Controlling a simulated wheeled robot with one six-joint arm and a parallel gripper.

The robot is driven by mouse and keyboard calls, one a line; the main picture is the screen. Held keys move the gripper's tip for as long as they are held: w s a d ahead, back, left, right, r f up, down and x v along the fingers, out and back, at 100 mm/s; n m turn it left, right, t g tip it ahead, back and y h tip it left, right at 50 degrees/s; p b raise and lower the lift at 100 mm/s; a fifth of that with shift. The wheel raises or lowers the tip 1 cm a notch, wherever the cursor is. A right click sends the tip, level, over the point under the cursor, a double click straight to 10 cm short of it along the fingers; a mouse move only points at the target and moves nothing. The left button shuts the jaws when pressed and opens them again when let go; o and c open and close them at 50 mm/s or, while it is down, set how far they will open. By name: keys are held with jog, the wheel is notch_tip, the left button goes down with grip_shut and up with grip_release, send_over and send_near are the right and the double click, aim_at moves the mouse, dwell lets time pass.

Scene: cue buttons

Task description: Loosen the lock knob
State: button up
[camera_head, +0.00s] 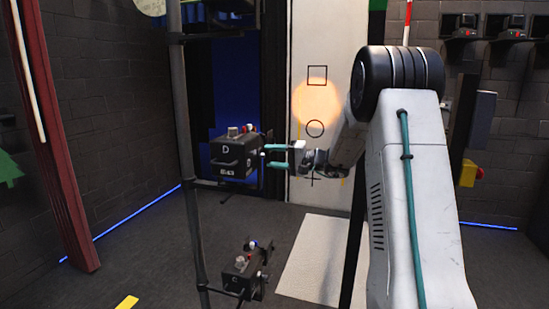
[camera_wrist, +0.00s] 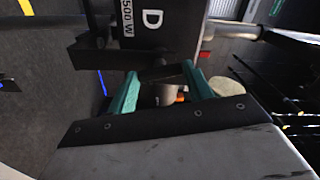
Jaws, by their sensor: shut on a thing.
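A black lamp box marked D (camera_head: 230,157) hangs on an upright pole, left of centre in the head view. Its D label and "500 W" sticker also show at the top of the wrist view (camera_wrist: 152,20). My gripper (camera_head: 266,156) reaches the box's right side with its teal fingers. In the wrist view the fingers (camera_wrist: 161,73) stand on either side of a small dark knob (camera_wrist: 160,73) below the box and are shut on it. The knob is hidden in the head view, so its turn cannot be read.
A second black lamp box (camera_head: 243,275) hangs lower on the same pole (camera_head: 187,130). A pale panel (camera_head: 340,40) with a square, a circle and an orange light spot stands behind my gripper. More lamps (camera_head: 462,30) sit at the upper right. A white mat lies on the floor.

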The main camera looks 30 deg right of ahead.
dwell(0.3)
jog(key=o, duration=1)
jog(key=shift+d, duration=0.1)
jog(key=v, duration=0.7)
jog(key=shift+s+d, duration=0.2)
jog(key=shift+s, duration=0.1)
